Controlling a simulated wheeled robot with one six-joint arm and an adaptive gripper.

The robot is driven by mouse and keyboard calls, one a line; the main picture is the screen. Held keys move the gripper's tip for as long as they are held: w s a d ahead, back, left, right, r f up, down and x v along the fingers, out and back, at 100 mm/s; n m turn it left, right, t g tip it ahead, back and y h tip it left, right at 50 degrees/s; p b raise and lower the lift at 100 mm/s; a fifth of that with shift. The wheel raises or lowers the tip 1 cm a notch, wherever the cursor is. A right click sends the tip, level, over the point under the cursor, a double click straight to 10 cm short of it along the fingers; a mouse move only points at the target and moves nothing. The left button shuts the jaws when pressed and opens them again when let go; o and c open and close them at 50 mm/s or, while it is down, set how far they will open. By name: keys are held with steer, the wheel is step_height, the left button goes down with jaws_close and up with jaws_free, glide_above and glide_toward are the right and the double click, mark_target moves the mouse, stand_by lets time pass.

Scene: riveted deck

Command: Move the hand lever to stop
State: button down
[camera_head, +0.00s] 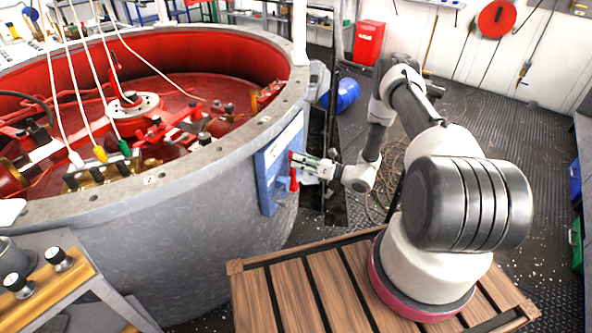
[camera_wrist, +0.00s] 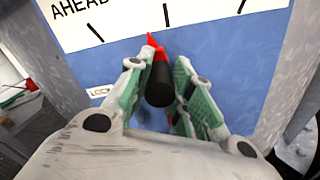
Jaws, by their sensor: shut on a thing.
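The hand lever has a red pointer and a black grip (camera_wrist: 161,84) in the wrist view. It stands out from a blue panel (camera_wrist: 235,70) with a white scale plate (camera_wrist: 205,18). AHEAD is printed at the plate's left; no stop word is visible. The red tip lies just left of the middle tick. In the head view the red lever (camera_head: 294,180) shows at the blue panel (camera_head: 268,188) on the grey drum's side. My gripper (camera_wrist: 160,88) has its green-padded fingers on either side of the black grip, shut on it; it also shows in the head view (camera_head: 302,167).
A large grey drum (camera_head: 190,235) with red machinery inside fills the left. A slatted wooden platform (camera_head: 300,290) lies below my base. A blue barrel (camera_head: 347,94) and red bin (camera_head: 369,42) stand behind. A small LOCK label (camera_wrist: 100,92) is on the panel.

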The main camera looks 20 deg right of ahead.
steer(key=shift+w+d+r+m, duration=0.1)
steer(key=shift+w+d+m, duration=0.5)
steer(key=shift+w+d, duration=0.15)
steer(key=c, duration=1.3)
jaws_free()
steer(key=shift+o, duration=0.3)
steer(key=shift+s+d, duration=0.3)
steer(key=shift+d, duration=0.1)
steer(key=v, duration=1.1)
steer(key=shift+a, duration=0.15)
steer(key=shift+s, duration=0.15)
